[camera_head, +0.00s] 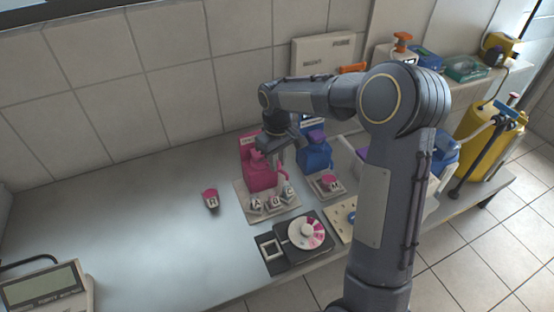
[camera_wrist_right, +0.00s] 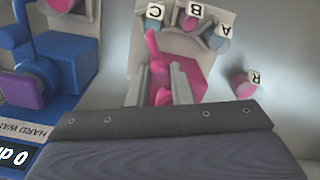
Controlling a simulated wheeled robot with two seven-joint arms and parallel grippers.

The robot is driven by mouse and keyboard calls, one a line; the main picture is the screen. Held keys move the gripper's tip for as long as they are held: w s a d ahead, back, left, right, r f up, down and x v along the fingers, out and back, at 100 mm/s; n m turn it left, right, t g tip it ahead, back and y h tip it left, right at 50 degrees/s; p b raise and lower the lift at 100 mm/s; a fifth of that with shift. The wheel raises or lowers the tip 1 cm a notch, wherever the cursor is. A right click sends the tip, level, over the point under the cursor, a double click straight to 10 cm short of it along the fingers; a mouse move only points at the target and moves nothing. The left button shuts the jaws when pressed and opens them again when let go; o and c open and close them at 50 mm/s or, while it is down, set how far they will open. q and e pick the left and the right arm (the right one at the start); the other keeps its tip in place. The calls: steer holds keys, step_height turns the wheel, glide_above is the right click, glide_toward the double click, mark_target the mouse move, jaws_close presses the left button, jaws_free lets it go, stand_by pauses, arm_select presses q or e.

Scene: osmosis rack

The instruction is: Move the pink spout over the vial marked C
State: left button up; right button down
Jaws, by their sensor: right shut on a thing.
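The pink dispenser (camera_head: 258,172) stands on a light base plate (camera_head: 248,214) against the wall side of the bench. Its pink spout (camera_wrist_right: 152,48) shows in the wrist view, with its tip close to the vial marked C (camera_wrist_right: 155,22); I cannot tell if it is exactly over it. The vials marked B (camera_wrist_right: 191,18) and A (camera_wrist_right: 222,34) stand beside C in a row. In the head view, C (camera_head: 289,193) is the rightmost. My right gripper (camera_wrist_right: 158,88) is shut on the spout's pink base part, between both fingers. My left gripper is not in view.
A pink-topped vial marked R (camera_head: 210,199) stands alone at left. A blue dispenser (camera_head: 315,152) and a vial marked H or M (camera_head: 330,184) are at right. A colour wheel device (camera_head: 306,232) lies in front.

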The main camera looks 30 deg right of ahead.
steer(key=c, duration=1.3)
jaws_free()
steer(key=shift+r, duration=0.1)
step_height(320, 180, up, 8)
steer(key=shift+f+b, duration=0.25)
steer(key=shift+b, duration=0.2)
steer(key=shift+r, duration=0.1)
